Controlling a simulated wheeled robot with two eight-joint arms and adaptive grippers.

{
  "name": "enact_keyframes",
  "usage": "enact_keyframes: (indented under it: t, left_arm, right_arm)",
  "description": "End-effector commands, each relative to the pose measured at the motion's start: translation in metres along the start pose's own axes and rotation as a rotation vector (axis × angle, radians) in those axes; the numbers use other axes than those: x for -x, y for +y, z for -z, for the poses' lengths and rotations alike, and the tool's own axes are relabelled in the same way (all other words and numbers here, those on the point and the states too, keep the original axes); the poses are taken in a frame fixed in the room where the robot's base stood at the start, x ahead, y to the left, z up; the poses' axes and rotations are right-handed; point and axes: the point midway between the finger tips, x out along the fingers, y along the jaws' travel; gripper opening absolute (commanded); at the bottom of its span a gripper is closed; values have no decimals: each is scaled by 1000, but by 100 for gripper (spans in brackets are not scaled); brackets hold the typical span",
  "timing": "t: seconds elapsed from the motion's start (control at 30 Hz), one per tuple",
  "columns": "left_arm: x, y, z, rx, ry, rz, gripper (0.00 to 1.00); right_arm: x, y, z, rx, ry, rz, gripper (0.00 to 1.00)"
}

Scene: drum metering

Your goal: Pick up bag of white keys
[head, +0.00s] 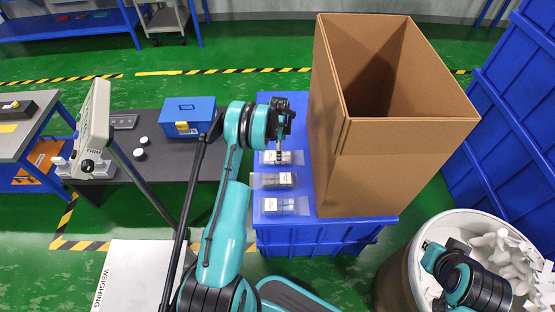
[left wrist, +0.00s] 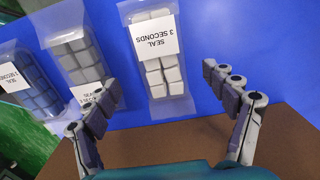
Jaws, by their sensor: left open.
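The bag of white keys (left wrist: 155,68) is a clear pouch with a white label reading "SEAL 3 SECONDS". It lies flat on the blue surface, and in the head view it is the farthest of three bags (head: 295,158). My left gripper (head: 280,157) is above it, with its open fingers (left wrist: 164,84) on either side of the bag in the wrist view. Nothing is between the fingertips that I can see them touching. My right arm is over the round bin at lower right; its gripper (head: 452,248) does not show clearly.
A bag of grey keys (left wrist: 81,52) and a bag of dark keys (left wrist: 27,81) lie beside it. A tall open cardboard box (head: 385,170) stands right of the bags. The round bin (head: 392,275) holds white pieces. A blue toolbox (head: 190,112) is at left.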

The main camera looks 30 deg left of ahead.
Motion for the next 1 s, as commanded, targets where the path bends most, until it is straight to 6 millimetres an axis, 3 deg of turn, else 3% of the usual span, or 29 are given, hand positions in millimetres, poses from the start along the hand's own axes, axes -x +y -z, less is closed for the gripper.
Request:
enact_keyframes:
  t: [0.4,0.63,0.87,1.0]
  left_arm:
    - [-54,-2,-5,1,0,1,84]
    - [-54,-2,-5,1,0,1,84]
    - [-54,-2,-5,1,0,1,26]
    - [-54,-2,-5,1,0,1,26]
  right_arm:
    - [-26,0,-18,0,0,0,0]
    - [-24,0,-18,0,0,0,0]
    - [-24,0,-18,0,0,0,0]
    - [-25,0,-18,0,0,0,0]
